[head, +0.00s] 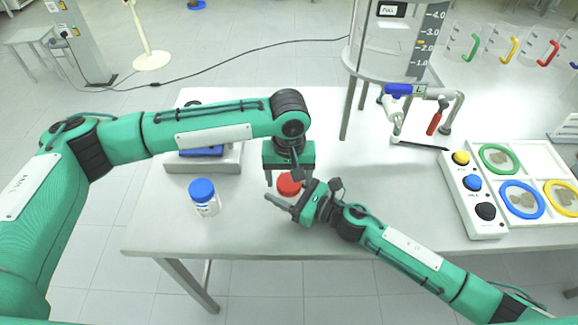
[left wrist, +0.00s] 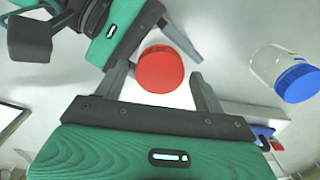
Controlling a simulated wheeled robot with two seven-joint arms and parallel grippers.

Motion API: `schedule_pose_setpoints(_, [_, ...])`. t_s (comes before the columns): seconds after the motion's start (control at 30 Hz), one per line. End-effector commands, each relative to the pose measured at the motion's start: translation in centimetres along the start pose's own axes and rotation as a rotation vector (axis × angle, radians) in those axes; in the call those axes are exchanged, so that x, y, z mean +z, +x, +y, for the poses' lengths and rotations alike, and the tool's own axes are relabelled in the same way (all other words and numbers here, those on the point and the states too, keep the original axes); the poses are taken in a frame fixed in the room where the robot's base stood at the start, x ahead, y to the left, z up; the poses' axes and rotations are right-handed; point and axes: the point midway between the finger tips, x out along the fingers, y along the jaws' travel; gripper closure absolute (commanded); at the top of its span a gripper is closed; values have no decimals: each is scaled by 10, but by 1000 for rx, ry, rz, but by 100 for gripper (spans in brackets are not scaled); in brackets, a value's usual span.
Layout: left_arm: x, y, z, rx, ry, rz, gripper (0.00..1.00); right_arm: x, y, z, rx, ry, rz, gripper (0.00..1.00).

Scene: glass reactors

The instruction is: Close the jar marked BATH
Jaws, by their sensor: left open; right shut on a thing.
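A red lid (head: 289,186) sits near the table's front edge; it also shows in the left wrist view (left wrist: 160,69). The jar body under it is hidden, so I cannot tell how the lid sits on it. My left gripper (head: 283,178) points down just above the lid, open, with its fingers on either side. My right gripper (head: 283,193) reaches in low from the right and is shut on the red-lidded jar. A clear jar with a blue lid (head: 203,197) stands to the left; it also shows in the left wrist view (left wrist: 288,73). No BATH marking is readable.
A grey device with a blue part (head: 203,155) stands behind the blue-lidded jar. A button box (head: 473,196) and a tray with coloured rings (head: 522,167) lie at the right. A clamp stand (head: 425,105) and a graduated glass vessel (head: 390,40) stand at the back.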

Motion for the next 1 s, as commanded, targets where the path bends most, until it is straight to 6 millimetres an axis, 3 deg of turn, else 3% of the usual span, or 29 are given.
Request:
schedule_pose_setpoints(0.37, [0, 4, 0, 0, 0, 0, 32, 0, 0, 0, 0, 0, 0, 100])
schedule_pose_setpoints(0.6, [0, 4, 0, 0, 0, 0, 75, 0, 0, 0, 0, 0, 0, 100])
schedule_pose_setpoints(0.83, [0, 5, 0, 0, 53, 0, 75, 0, 0, 0, 0, 0, 0, 100])
schedule_pose_setpoints(1.0, [0, 5, 0, 0, 274, -1, 75, 0, 0, 0, 0, 0, 0, 100])
